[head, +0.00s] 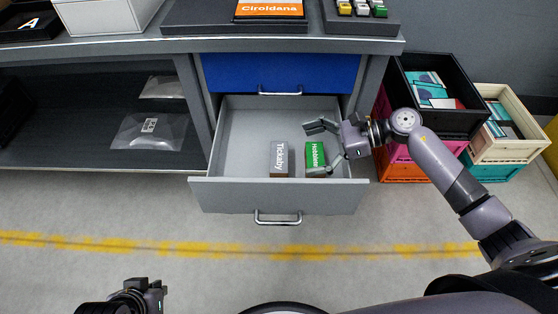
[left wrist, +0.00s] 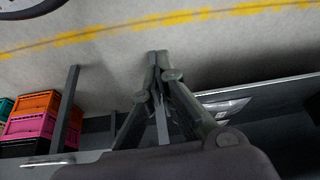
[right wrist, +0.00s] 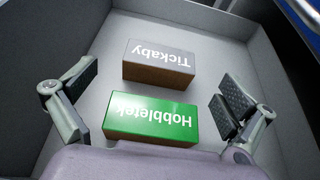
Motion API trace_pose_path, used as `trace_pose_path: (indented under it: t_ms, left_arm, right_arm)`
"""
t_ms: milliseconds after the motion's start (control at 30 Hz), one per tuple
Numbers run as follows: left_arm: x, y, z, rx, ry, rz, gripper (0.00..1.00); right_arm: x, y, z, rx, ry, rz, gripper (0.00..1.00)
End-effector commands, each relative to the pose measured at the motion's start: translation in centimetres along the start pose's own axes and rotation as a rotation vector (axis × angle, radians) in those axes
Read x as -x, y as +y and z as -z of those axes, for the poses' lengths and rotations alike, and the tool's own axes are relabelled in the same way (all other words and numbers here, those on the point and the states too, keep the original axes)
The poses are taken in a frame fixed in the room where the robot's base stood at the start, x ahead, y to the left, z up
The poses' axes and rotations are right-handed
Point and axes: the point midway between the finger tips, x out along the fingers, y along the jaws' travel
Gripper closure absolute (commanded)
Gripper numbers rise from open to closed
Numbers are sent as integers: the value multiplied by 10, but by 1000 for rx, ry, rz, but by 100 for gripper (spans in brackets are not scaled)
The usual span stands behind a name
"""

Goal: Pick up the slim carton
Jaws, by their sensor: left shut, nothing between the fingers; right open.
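Two small cartons lie in the open grey drawer (head: 235,130). One is grey and marked Tickaby (head: 280,158); the other is green and marked Hobbletek (head: 316,158). In the right wrist view the grey carton (right wrist: 159,64) is farther off and the green carton (right wrist: 151,120) nearer. Which one is called slim is not marked. My left gripper (left wrist: 158,60) is shut and empty, away from the drawer, at the lower left of the head view (head: 148,292).
The drawer's front panel (head: 240,196) and side walls surround the cartons. A shut blue drawer (head: 230,74) is above. Stacked crates (head: 480,110) stand to the right, close to my right arm. Bagged items (head: 150,131) lie on the left shelf. The floor in front is clear.

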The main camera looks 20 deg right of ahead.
Motion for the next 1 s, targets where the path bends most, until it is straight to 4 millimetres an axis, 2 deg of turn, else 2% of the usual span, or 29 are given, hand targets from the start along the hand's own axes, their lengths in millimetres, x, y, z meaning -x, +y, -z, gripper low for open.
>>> trace_pose_path:
  t_ms: [200,333,500,767,1000]
  left_arm:
    - [-2,0,4,0,21,-1,100]
    - [-4,3,23,-4,102,-7,100]
    - [-4,4,31,-5,136,-8,100]
    - [-4,4,32,-5,140,-8,100]
    - [-4,4,32,-5,140,-8,100]
  right_arm:
    - [-17,-1,2,0,-2,-1,0]
    - [-37,-3,5,-1,-3,-1,0]
    - [-55,-4,5,0,-2,-1,0]
    - [-58,-4,5,0,1,0,0]
    - [-58,-4,5,0,1,0,15]
